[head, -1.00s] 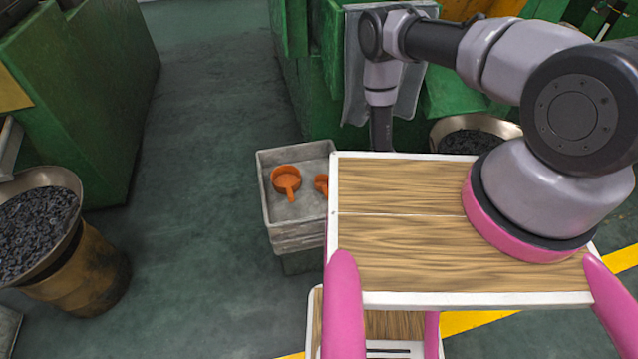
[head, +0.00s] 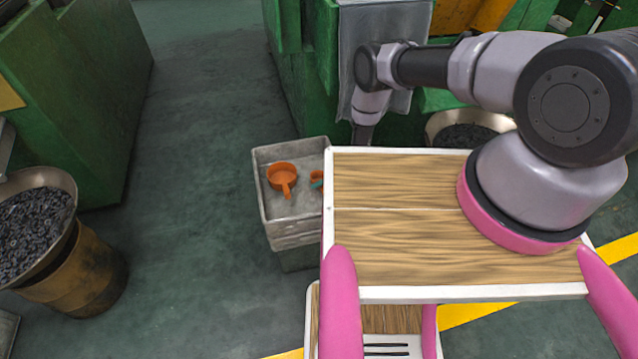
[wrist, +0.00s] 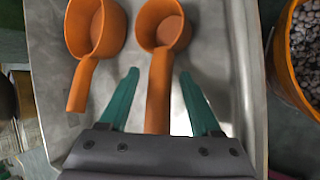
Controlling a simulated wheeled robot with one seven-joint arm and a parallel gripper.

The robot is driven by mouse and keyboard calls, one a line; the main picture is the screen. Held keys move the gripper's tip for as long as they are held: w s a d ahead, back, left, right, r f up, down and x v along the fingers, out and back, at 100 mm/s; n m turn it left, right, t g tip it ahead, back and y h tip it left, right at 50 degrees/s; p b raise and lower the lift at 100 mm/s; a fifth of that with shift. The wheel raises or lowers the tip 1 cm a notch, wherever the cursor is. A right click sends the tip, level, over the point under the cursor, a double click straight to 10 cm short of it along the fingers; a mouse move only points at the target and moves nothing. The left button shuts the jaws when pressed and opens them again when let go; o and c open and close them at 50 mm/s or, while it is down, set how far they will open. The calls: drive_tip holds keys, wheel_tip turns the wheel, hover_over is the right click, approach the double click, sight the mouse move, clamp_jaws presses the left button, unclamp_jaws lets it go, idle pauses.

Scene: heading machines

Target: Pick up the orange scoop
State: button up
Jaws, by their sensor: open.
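Two orange scoops lie in a grey metal tray (head: 262,195). One scoop (head: 281,176) shows whole in the head view; in the wrist view it is the left one (wrist: 92,35), its handle outside my fingers. The other scoop (wrist: 160,30) is at centre in the wrist view; in the head view only a sliver shows at my wooden body panel's edge. My gripper (wrist: 160,102) is open, its green fingers on either side of this scoop's handle, with gaps visible on both sides. A green fingertip shows beside it in the head view. Height above the tray floor is unclear.
A container with an orange rim and grey pieces (wrist: 305,50) stands right of the tray in the wrist view. A bowl of dark pieces (head: 465,135) sits behind my panel. Green machines (head: 310,80) stand behind the tray. Floor left of the tray (head: 190,200) is clear.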

clamp_jaws()
